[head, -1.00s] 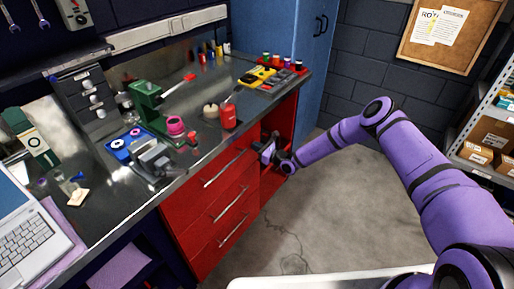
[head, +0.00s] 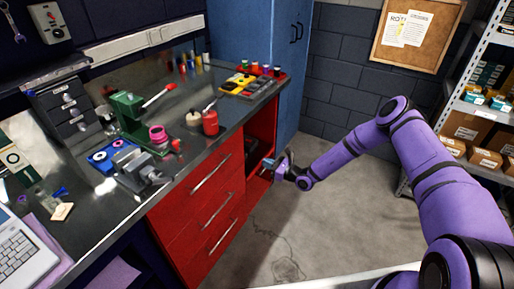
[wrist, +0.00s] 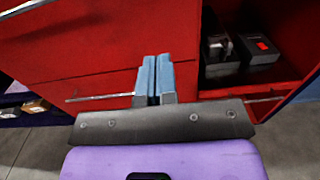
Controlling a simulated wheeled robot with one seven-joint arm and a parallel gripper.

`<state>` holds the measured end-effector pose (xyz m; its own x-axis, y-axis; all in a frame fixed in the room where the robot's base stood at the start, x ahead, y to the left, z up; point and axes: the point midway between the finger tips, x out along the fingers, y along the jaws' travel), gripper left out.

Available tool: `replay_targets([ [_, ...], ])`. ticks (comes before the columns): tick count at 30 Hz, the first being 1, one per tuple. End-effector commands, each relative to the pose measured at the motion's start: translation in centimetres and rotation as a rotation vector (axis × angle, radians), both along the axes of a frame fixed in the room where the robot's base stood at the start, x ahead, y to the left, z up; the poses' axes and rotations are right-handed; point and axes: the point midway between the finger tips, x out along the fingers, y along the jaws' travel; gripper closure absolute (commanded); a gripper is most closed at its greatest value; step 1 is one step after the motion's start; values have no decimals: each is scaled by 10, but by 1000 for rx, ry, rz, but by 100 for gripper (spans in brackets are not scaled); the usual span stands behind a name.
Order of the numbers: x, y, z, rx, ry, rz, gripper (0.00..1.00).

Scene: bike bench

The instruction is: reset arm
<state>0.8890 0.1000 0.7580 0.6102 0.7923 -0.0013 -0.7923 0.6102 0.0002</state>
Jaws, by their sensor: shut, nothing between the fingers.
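My gripper (head: 272,164) is at the end of my purple arm, in front of the red cabinet's open compartment (head: 262,140). In the wrist view, my gripper's two blue-grey fingers (wrist: 155,80) are pressed together with nothing between them. They point toward the red cabinet front (wrist: 90,50), left of the open compartment. Whether the fingertips touch the cabinet cannot be told.
Dark boxes (wrist: 262,50), one with a red patch, sit inside the compartment. Drawer handles (head: 211,172) stick out from the red front. The bench top (head: 95,205) holds a vise, a red can and a laptop. A shelf (head: 475,125) stands at right. The floor between is clear.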

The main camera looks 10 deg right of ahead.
Motion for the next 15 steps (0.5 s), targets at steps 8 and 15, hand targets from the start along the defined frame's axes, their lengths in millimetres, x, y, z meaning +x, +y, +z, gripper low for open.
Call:
replay_targets([
  [8, 1, 0, 19, -26, -35, 42, 100],
  [15, -5, 8, 96, -152, -182, 236, 100],
])
